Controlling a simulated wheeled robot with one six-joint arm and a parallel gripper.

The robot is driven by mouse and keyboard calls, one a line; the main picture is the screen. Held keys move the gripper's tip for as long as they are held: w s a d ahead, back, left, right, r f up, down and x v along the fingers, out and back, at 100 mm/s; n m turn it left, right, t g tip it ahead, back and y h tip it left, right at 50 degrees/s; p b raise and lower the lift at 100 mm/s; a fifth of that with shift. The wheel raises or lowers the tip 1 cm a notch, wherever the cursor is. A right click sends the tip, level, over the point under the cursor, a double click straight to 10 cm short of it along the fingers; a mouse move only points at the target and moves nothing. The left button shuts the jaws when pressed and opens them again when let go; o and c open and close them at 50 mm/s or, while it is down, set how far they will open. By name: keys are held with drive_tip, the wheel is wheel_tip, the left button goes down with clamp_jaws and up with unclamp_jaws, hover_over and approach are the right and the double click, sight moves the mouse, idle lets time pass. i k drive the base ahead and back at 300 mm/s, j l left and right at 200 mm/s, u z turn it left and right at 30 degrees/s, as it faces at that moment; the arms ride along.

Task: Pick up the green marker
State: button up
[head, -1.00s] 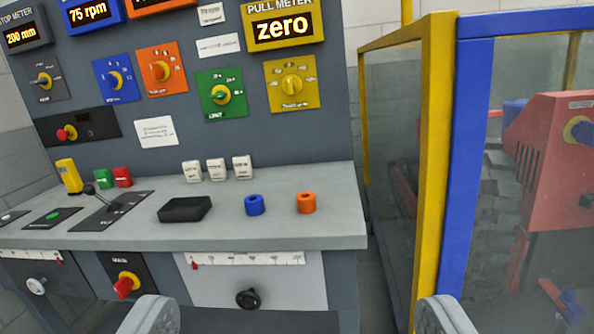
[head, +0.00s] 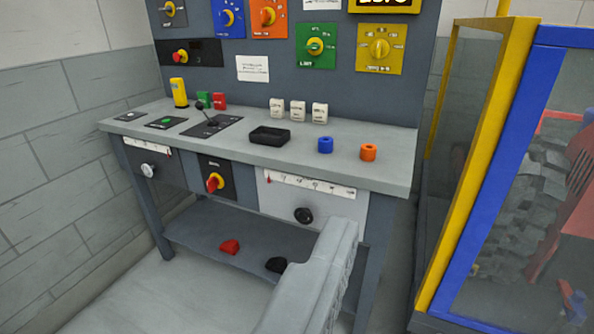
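The green marker (head: 203,99) is a small upright block at the back of the grey console top, left of centre. It stands close to a red block (head: 219,101), and a black lever partly stands in front of it. My gripper (head: 335,245) shows as one grey, ribbed finger-like piece at the bottom centre, in front of the console and well apart from the green marker. A second finger is not visible, so its opening cannot be told. Nothing shows held in the visible part.
A yellow block (head: 179,92), a black lever (head: 203,114), a black tray (head: 270,136), white labelled blocks (head: 298,111) and blue (head: 325,145) and orange (head: 368,152) rings share the console top (head: 388,170). Red (head: 230,246) and black (head: 277,265) pieces lie below. A yellow-blue framed enclosure (head: 495,130) stands right.

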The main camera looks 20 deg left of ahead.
sight(203, 97)
drive_tip(key=i+l, duration=0.1)
drive_tip(key=i+u, duration=0.1)
drive_tip(key=u, duration=0.55)
drive_tip(key=k+j+u, duration=0.1)
drive_tip(key=u, duration=0.25)
drive_tip(key=j+u, duration=0.1)
drive_tip(key=u, duration=0.2)
drive_tip(key=k, duration=0.05)
